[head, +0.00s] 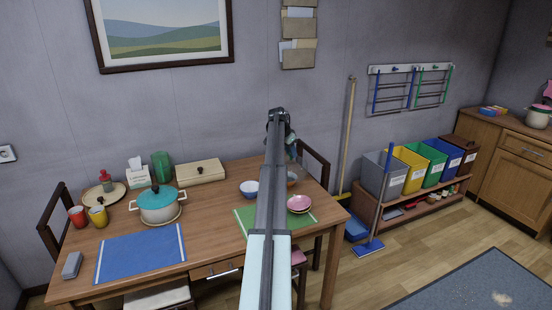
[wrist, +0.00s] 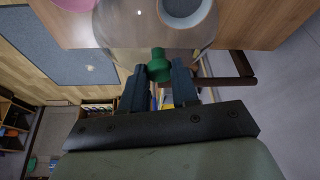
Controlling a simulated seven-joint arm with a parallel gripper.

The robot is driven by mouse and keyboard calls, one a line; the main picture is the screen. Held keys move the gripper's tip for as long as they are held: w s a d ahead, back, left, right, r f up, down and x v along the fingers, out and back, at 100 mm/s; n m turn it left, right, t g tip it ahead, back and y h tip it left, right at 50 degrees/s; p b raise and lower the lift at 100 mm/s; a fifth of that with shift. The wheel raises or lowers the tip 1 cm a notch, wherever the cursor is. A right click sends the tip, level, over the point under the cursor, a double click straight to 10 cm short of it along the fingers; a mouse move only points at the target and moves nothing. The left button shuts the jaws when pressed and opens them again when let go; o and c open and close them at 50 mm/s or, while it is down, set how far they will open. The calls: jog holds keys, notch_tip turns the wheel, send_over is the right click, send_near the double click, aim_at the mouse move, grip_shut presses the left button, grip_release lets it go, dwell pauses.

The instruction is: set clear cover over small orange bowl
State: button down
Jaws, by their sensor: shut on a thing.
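My gripper (wrist: 159,78) is shut on the green knob of the clear cover (wrist: 120,32) in the wrist view. The cover is a see-through dome, with the wooden table showing through it. In the head view my gripper (head: 291,146) is above the table's right part, partly hidden by my arm; the cover is hard to make out there. The small orange bowl (head: 292,179) sits on the table just right of my arm, partly hidden by it. I cannot tell the exact gap between cover and bowl.
A blue-and-white bowl (head: 248,188) stands left of my arm; a pale-rimmed bowl (wrist: 186,8) shows at the wrist view's top. Pink dishes (head: 299,203) sit on the green mat (head: 246,217). A chair (head: 314,160) is at the table's right end. A teal-lidded pot (head: 158,203) stands left.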

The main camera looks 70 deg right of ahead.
jog(key=w+d, duration=0.1)
jog(key=d+n, duration=0.1)
jog(key=d, duration=0.1)
jog(key=w+d+n+t, duration=0.1)
jog(key=d, duration=0.1)
jog(key=shift+w+r, duration=0.35)
jog(key=shift+w+n+t+h, duration=0.25)
jog(key=shift+n+t+h, duration=0.05)
jog(key=shift+n, duration=0.9)
notch_tip(320, 180, down, 11)
jog(key=shift+f, duration=0.45)
dwell(0.8)
jog(key=c, duration=0.8)
grip_release()
jog(key=v, duration=1.3)
jog(key=shift+r, duration=0.45)
